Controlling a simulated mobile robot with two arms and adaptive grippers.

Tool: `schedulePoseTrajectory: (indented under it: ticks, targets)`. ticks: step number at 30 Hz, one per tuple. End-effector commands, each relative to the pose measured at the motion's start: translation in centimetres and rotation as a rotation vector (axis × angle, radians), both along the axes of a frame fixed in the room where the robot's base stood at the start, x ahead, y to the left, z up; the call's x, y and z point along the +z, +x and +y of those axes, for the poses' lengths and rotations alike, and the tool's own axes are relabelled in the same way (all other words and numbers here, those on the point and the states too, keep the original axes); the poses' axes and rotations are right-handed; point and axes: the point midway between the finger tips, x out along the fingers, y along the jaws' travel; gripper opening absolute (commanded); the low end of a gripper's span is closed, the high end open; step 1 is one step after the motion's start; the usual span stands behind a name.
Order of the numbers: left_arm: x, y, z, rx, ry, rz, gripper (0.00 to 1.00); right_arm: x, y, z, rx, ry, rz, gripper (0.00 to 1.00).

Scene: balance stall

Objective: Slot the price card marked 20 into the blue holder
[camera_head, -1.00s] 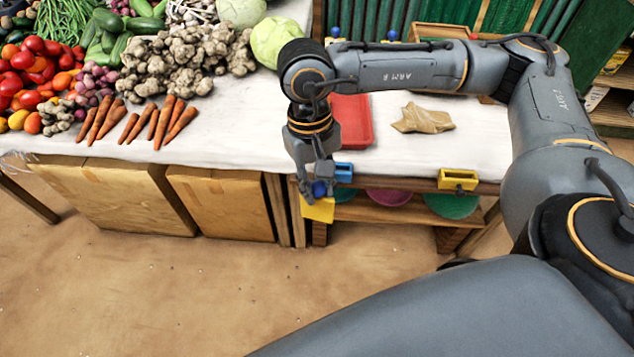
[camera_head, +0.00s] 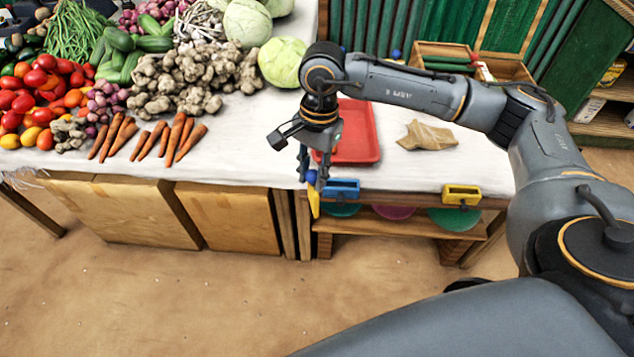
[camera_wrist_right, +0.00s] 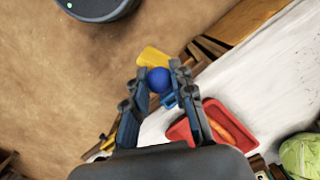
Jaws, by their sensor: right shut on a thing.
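My right gripper (camera_head: 311,178) is shut on the blue ball knob of a yellow price card (camera_head: 314,202). The card hangs below the fingers and shows nearly edge-on in the head view. In the wrist view the blue knob (camera_wrist_right: 159,80) sits between the fingertips, with the yellow card (camera_wrist_right: 153,57) beyond it. No number is legible on it. The blue holder (camera_head: 342,187) is on the table's front edge, just right of the card. It is partly hidden behind the right finger in the wrist view (camera_wrist_right: 169,100). The card appears beside the holder, not in it. My left gripper is out of view.
A yellow holder (camera_head: 461,194) is on the same edge further right. A red tray (camera_head: 360,135) and a crumpled brown bag (camera_head: 427,135) lie on the white tabletop (camera_head: 250,135). Vegetables fill the left. Colored bowls stand on the shelf below. The floor in front is clear.

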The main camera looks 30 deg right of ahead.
Motion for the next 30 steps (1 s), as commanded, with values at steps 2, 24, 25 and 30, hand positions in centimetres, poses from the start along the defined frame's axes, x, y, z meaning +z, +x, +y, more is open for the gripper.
schedulePoseTrajectory:
  ticks: [2,24,25,30]
  targets:
    - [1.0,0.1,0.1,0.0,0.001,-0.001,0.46,0.2,1.3,-0.8,-0.209,0.002,0.005,0.0]
    - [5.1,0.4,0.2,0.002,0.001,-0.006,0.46,-3.0,7.2,-11.7,-1.823,-0.003,0.0,0.0]
    - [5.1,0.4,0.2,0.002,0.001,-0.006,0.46,-3.1,7.2,-12.0,-1.859,-0.002,0.001,0.0]
    - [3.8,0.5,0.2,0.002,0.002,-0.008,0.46,-6.4,7.2,-12.2,-1.892,-0.003,0.003,0.0]
